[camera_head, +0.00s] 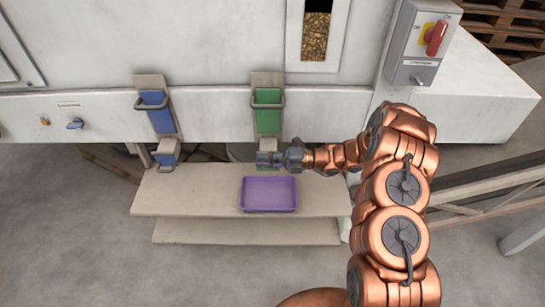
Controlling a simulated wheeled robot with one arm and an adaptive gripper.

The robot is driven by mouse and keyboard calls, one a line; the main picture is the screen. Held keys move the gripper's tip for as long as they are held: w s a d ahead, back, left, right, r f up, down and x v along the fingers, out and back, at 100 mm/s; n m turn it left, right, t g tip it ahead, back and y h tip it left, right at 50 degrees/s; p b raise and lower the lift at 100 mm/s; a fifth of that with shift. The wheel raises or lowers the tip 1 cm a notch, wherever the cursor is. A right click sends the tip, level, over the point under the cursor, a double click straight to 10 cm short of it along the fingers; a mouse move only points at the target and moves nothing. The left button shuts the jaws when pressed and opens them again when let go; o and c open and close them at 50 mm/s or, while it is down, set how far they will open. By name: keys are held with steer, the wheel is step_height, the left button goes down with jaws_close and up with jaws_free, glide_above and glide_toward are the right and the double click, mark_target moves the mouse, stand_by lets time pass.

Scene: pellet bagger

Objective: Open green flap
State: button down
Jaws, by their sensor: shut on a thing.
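The green chute (268,118) is on the front of the white machine, with a dark bar handle (267,106) across its upper part. My gripper (266,159) is at the lower end of this chute, reaching in from the right. It is shut on the green flap there, which is mostly hidden behind the fingers. The exact grip point and how far the flap is tilted cannot be told. The upper handle stands apart from my gripper.
A blue chute (157,112) with its own lower blue flap (167,158) is to the left. A purple tray (269,208) sits on the beige shelf (185,200) just below my gripper. A red switch (436,38) is at upper right. Open floor lies in front.

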stand_by(0.3)
steer(key=c, duration=1.5)
jaws_free()
steer(key=shift+d, duration=0.1)
steer(key=d, duration=1.2)
steer(key=shift+s, duration=0.4)
steer(key=shift+a, duration=0.1)
